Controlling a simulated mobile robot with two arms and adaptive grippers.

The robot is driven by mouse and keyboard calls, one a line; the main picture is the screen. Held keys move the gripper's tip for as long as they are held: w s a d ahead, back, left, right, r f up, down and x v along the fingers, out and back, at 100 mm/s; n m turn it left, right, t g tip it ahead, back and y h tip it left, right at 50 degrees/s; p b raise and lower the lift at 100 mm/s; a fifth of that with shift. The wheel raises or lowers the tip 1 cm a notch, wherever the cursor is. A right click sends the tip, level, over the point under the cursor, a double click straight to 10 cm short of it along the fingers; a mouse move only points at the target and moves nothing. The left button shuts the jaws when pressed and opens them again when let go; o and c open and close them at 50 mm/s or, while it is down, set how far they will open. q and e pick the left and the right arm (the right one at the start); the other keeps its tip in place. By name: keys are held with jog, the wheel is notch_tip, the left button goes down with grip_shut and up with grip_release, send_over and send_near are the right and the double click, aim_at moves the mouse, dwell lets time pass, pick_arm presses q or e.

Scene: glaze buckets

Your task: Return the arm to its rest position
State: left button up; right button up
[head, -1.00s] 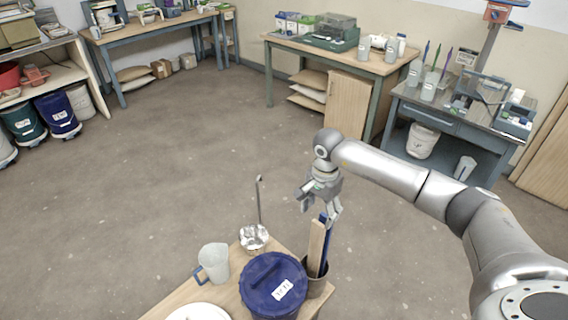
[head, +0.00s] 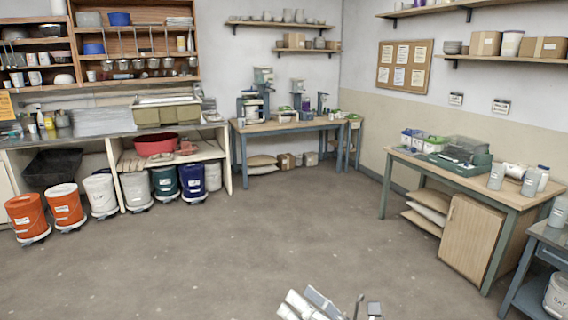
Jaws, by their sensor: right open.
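My right gripper (head: 341,303) shows only in part at the bottom edge of the head view, right of centre. Its pale grey finger parts stand apart and it is open, with nothing seen between them that it grips. A thin dark upright piece shows among these parts; I cannot tell what it belongs to. The rest of my right arm is below the picture. My left gripper is not in view.
A wide grey floor (head: 230,260) lies clear ahead. A wooden workbench (head: 470,180) with a cabinet stands at right, a blue-legged table (head: 290,126) at the back. Several buckets, including an orange one (head: 27,217), line the left shelving. A grey-topped bench (head: 548,236) is at the right edge.

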jog(key=s+d+f+m+t+h, duration=0.1)
jog(key=d+f+m+h, duration=0.3)
jog(key=d+m+h, duration=0.65)
jog(key=s+d+f+m+t+h, duration=0.1)
jog(key=d+f+m+h, duration=0.35)
jog(key=m, duration=1.05)
jog(key=s+d+f+m+g+h, duration=0.25)
jog(key=s+f+m+g, duration=0.2)
jog(key=s+f, duration=0.25)
jog(key=s+f+m+g+y, duration=0.1)
jog(key=s+f+m+g, duration=0.25)
jog(key=s, duration=0.55)
jog(key=s+f+m+g+y, duration=0.25)
jog(key=s+f+g, duration=0.2)
jog(key=s, duration=0.45)
notch_tip(320, 180, down, 28)
jog(key=s+h+b, duration=0.1)
jog(key=s, duration=0.1)
jog(key=s+d+f+g, duration=0.2)
jog(key=s+f, duration=1.3)
jog(key=shift+s+d+f+b, duration=0.15)
jog(key=shift+s+f+b, duration=0.2)
jog(key=shift+f+b, duration=0.05)
